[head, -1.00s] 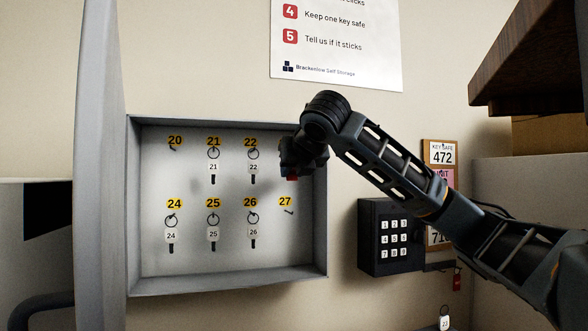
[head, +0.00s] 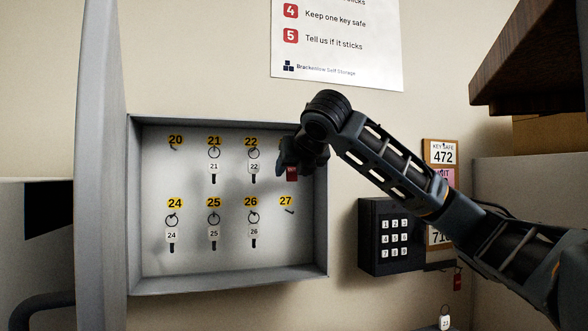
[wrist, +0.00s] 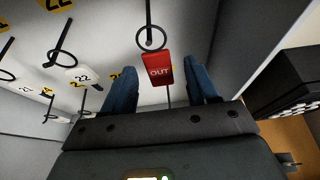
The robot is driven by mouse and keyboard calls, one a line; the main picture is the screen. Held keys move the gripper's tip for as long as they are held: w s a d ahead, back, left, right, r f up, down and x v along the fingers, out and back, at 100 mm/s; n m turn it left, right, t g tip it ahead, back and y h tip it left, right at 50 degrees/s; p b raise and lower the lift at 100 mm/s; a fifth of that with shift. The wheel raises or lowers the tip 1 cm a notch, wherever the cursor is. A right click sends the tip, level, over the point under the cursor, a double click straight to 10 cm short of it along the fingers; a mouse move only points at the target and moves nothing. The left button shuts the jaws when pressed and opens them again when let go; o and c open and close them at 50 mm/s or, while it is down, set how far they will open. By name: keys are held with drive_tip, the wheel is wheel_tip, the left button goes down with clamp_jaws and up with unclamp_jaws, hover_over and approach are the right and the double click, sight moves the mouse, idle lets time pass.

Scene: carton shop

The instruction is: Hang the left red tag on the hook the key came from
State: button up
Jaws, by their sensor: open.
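A red tag (wrist: 157,69) marked OUT hangs by its ring from a hook (wrist: 149,14) in the wrist view. In the head view the tag (head: 292,174) shows just below my gripper (head: 288,160), at the right end of the cabinet's upper row. My gripper (wrist: 162,75) is open, with a blue finger on each side of the tag and gaps between. That hook's number is hidden behind my gripper in the head view. A white tag marked 23 (head: 444,322) hangs at the lower right.
The grey key cabinet (head: 228,283) has its door (head: 98,170) open at the left. Keys hang on hooks 21, 22, 24, 25 and 26; hooks 20 and 27 are bare. The keypad box (head: 394,265) stands out from the wall at the right. A brown shelf (head: 535,60) overhangs at the upper right.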

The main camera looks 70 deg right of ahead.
drive_tip(key=b+v, duration=0.2)
drive_tip(key=v, duration=0.5)
drive_tip(key=shift+s+a+r, duration=0.15)
drive_tip(key=shift+s+a, duration=0.1)
drive_tip(key=shift+s, duration=0.05)
